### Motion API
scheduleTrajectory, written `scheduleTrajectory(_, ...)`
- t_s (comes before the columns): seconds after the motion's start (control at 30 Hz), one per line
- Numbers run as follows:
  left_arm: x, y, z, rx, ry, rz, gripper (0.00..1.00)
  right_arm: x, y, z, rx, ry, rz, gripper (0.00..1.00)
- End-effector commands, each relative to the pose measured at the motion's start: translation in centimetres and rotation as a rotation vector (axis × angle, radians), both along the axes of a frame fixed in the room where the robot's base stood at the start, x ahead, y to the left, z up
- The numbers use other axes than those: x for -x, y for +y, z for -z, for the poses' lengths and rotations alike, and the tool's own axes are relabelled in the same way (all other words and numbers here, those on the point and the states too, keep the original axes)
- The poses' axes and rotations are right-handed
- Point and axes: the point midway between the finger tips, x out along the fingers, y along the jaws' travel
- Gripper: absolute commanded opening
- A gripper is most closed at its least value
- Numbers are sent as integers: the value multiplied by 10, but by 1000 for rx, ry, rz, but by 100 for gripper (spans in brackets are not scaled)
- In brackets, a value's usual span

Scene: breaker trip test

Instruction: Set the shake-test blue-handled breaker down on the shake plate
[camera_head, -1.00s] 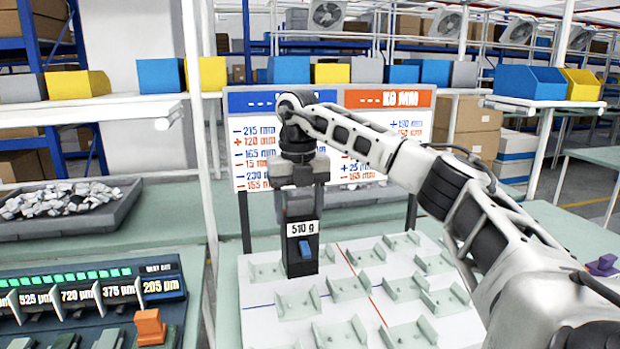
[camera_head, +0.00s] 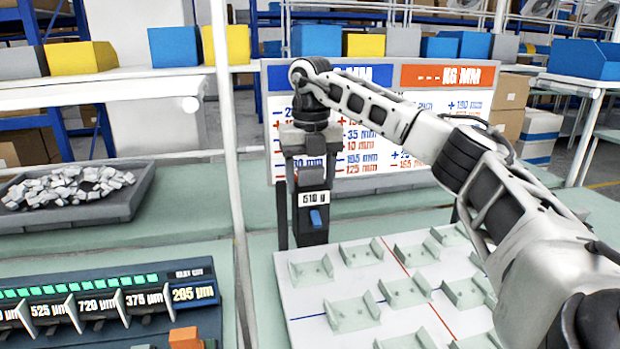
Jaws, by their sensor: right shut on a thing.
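The blue-handled breaker (camera_head: 313,236) is a dark upright block with a white "510 g" label and a blue handle on its front. My right gripper (camera_head: 311,178) points down from above and is shut on the breaker's top. The breaker stands at the back left of the shake plate (camera_head: 300,310), a white board with red and blue lines and several pale green cradles. Its lower end shows just behind a cradle (camera_head: 311,271). I cannot tell whether it touches the plate. My left gripper is not in view.
A display board (camera_head: 480,105) with blue and orange headers stands behind the plate. A grey tray of pale pieces (camera_head: 75,215) lies at the left. A numbered slot rack (camera_head: 105,295) is at the front left. An upright white post (camera_head: 232,170) stands left of the plate.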

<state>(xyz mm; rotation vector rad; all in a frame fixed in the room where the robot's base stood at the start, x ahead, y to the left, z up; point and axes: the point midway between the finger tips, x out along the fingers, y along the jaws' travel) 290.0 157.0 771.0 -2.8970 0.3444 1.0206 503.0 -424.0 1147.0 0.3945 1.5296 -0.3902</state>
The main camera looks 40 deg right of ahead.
Motion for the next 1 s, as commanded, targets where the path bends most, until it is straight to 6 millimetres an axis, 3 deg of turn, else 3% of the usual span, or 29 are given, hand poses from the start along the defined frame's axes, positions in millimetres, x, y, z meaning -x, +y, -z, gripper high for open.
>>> scheduleTrajectory(0.6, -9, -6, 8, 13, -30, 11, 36, 1, -1, 54, 0, 7, 3, 0)
scheduleTrajectory(1.0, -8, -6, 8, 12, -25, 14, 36, 1, -1, 60, 0, 8, 3, 0)
